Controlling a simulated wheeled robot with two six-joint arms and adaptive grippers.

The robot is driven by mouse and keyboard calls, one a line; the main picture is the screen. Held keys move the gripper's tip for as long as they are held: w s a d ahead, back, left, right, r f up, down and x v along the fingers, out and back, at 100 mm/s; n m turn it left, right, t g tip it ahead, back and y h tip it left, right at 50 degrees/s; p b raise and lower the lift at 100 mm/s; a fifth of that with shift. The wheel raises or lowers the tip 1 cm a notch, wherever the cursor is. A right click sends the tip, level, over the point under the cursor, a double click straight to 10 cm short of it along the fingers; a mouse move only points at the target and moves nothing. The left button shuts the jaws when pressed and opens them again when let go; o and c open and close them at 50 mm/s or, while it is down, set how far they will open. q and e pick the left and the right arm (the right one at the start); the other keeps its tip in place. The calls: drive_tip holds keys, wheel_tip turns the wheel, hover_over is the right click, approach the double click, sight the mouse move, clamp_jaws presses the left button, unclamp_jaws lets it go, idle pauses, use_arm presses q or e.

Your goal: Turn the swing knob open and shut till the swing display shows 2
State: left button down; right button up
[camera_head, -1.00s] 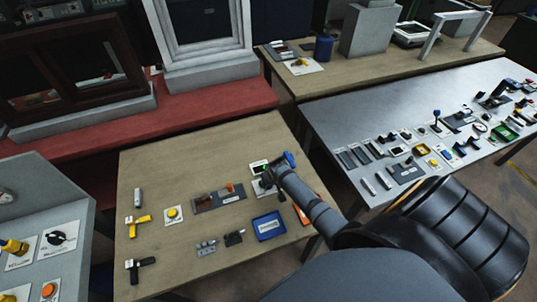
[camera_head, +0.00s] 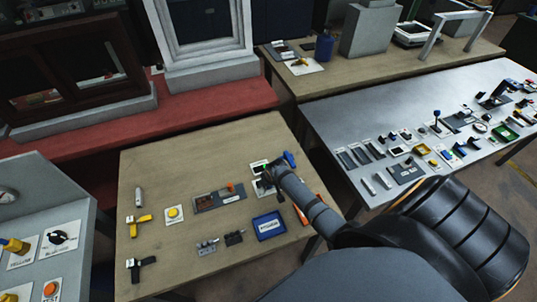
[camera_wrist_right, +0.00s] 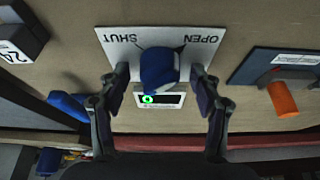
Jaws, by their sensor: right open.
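The swing knob (camera_wrist_right: 160,72) is a blue knob on a white plate (camera_wrist_right: 117,40) marked SHUT and OPEN, upside down in the right wrist view. The knob sits between the two words. The small dark swing display (camera_wrist_right: 172,99) is just below the knob there; a green round figure like a 0 shows, and the knob may cover part of it. My right gripper (camera_wrist_right: 160,100) is open, its fingers on either side of the knob with visible gaps. In the head view my right gripper (camera_head: 267,174) covers most of the plate. My left gripper is not in view.
In the right wrist view, an orange lever (camera_wrist_right: 283,100) on a dark plate is to the right, and a box marked 24 (camera_wrist_right: 20,40) is to the left. On the wooden table are a blue tray (camera_head: 269,225) and a yellow button (camera_head: 173,212).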

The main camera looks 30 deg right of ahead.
drive_tip(key=v, duration=1.2)
